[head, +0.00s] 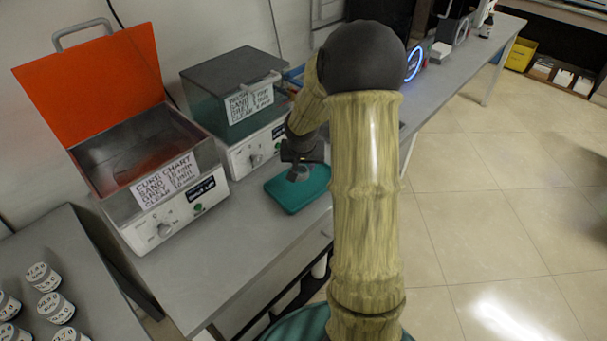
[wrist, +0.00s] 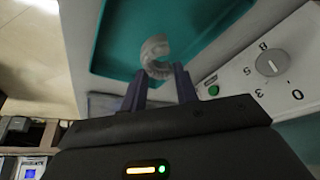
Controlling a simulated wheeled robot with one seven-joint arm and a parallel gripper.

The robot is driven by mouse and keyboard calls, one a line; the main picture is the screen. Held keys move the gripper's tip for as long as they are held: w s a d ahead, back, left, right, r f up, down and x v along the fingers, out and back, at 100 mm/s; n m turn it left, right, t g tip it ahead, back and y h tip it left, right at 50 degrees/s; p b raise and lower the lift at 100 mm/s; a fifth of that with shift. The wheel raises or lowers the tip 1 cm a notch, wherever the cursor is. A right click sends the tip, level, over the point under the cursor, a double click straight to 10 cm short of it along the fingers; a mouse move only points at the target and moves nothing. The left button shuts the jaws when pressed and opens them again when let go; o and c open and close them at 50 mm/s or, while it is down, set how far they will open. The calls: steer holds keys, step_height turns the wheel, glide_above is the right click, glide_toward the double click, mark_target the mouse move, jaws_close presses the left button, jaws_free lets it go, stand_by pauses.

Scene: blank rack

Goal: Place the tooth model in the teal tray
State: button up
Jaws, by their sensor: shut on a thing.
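The tooth model (wrist: 155,57) is a pale, curved arch held between the fingertips of my gripper (wrist: 160,82) in the wrist view. My gripper is shut on it. The teal tray (head: 283,200) lies on the grey bench in the head view, and my gripper (head: 299,174) is over it. The tray also fills the upper middle of the wrist view (wrist: 112,40), behind the model. I cannot tell whether the model touches the tray floor. In the head view the model is small and mostly hidden by my gripper.
A machine with an open orange lid (head: 95,85) and a lidded one (head: 235,85) stand behind and left of the tray. Several labelled jars (head: 43,277) sit at the lower left. Bare bench (head: 235,235) lies left of the tray.

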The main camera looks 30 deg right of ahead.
mark_target(304, 174)
steer(key=shift+f+b, duration=0.65)
steer(key=shift+f, duration=1.25)
steer(key=shift+f, duration=0.2)
steer(key=o, duration=1)
steer(key=shift+r, duration=0.1)
steer(key=shift+r, duration=0.55)
steer(key=p+v, duration=0.3)
steer(key=v, duration=0.8)
steer(key=shift+s, duration=0.2)
